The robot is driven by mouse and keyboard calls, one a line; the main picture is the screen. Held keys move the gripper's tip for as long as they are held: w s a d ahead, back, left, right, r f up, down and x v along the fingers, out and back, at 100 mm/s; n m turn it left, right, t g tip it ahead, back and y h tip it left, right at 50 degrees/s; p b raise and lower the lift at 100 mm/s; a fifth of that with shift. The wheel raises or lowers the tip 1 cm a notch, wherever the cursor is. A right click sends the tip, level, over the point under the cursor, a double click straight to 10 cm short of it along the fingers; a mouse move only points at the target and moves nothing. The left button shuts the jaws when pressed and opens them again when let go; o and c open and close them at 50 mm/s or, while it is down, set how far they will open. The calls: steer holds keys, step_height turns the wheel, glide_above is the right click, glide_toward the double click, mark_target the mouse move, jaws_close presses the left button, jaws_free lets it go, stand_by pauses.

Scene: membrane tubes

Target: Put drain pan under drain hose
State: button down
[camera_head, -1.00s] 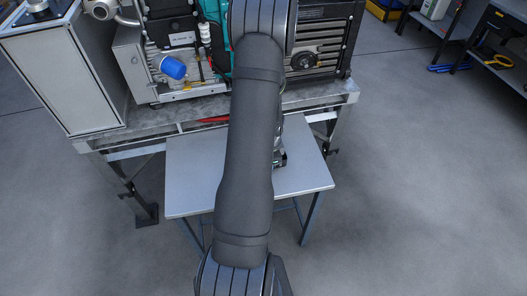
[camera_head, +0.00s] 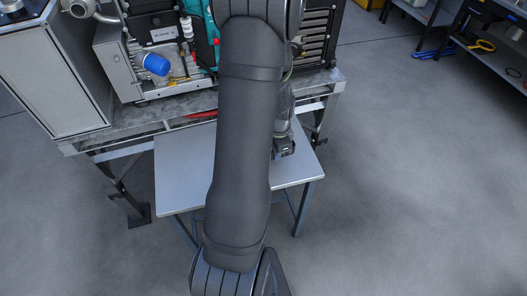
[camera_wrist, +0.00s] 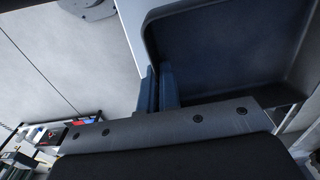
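A dark blue-black drain pan (camera_wrist: 225,45) fills the upper right of the wrist view, with its inside and raised walls showing. My gripper's two blue-grey fingers (camera_wrist: 158,88) stand close together at the pan's near left corner. One is outside and one inside its wall, and they look shut on it. In the head view my arm hides the pan. Only a dark part of my gripper (camera_head: 284,147) shows, at the right of my arm over the small grey table (camera_head: 183,175). I cannot make out the drain hose clearly.
A metal workbench (camera_head: 110,135) with machinery stands behind the small table. A blue cap (camera_head: 156,64) sticks out on the machine's front left. A grey cabinet (camera_head: 50,75) is at the left. Shelves (camera_head: 485,45) stand at the far right. The floor at right is clear.

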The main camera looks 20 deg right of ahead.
steer(key=s+d+r, duration=0.3)
steer(key=s, duration=0.1)
steer(key=w+a, duration=0.2)
steer(key=a, duration=1.1)
steer(key=w+a, duration=0.3)
steer(key=a, duration=0.9)
steer(key=w+f, duration=0.2)
steer(key=w, duration=0.1)
steer(key=w+f, duration=0.2)
steer(key=w, duration=0.2)
steer(key=w+f, duration=0.2)
steer(key=w, duration=0.2)
steer(key=shift+w+a+f, duration=0.1)
steer(key=shift+a+f, duration=0.1)
steer(key=shift+f, duration=0.15)
steer(key=shift+w+f, duration=1)
steer(key=shift+w, duration=0.25)
steer(key=shift+f, duration=0.15)
steer(key=shift+f, duration=0.4)
steer(key=shift+f, duration=0.1)
